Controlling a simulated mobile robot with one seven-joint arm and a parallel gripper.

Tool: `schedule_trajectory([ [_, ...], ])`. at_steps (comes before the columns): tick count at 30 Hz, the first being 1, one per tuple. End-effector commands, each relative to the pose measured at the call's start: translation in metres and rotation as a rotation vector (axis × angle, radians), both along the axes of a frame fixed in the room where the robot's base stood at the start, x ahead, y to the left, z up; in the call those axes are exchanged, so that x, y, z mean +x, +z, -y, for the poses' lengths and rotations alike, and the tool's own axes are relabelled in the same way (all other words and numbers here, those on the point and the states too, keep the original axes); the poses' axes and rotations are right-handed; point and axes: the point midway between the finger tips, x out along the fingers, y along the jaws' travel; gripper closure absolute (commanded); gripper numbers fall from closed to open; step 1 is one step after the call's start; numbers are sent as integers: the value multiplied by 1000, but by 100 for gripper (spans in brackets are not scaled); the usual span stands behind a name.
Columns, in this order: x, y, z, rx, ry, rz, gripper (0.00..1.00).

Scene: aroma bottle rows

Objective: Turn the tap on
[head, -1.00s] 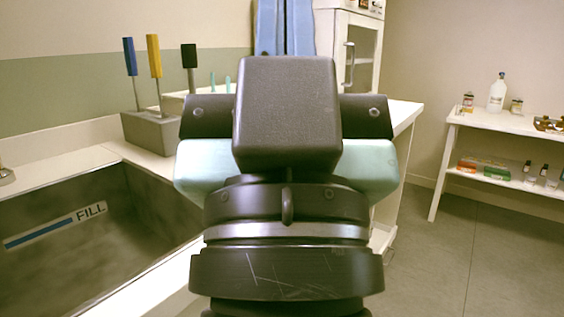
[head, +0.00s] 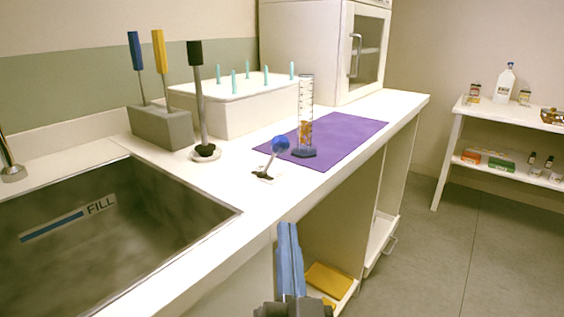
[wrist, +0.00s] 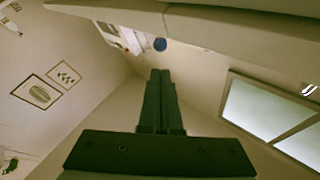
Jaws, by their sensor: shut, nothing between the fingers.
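A short lever with a blue ball knob (head: 281,143) stands tilted on a small white plate on the counter, right of the sink (head: 120,220). The blue knob also shows in the wrist view (wrist: 160,44), just beyond my fingertips. A metal spout (head: 10,165) is partly in view at the sink's left. A tall rod with a black handle (head: 196,90) stands upright on a round base behind the sink corner. My gripper (head: 288,226), with blue fingers pointing up, is shut and empty in front of the counter edge, below the blue knob and apart from it.
A grey block (head: 162,128) holds blue- and yellow-handled tools. A white box (head: 235,110) with teal pegs is behind. A measuring cylinder (head: 305,120) stands on a purple mat (head: 350,133). Open shelving lies under the counter edge. The floor at right is clear.

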Motion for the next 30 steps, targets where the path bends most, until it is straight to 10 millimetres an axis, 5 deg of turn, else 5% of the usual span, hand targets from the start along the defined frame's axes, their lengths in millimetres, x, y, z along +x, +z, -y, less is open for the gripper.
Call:
schedule_trajectory([
  [7, 17, 10, -1, -2, -1, 2, 100],
  [21, 96, 39, -9, -1, 1, 3, 100],
  [30, 126, 48, -11, -2, 0, 1, 100],
])
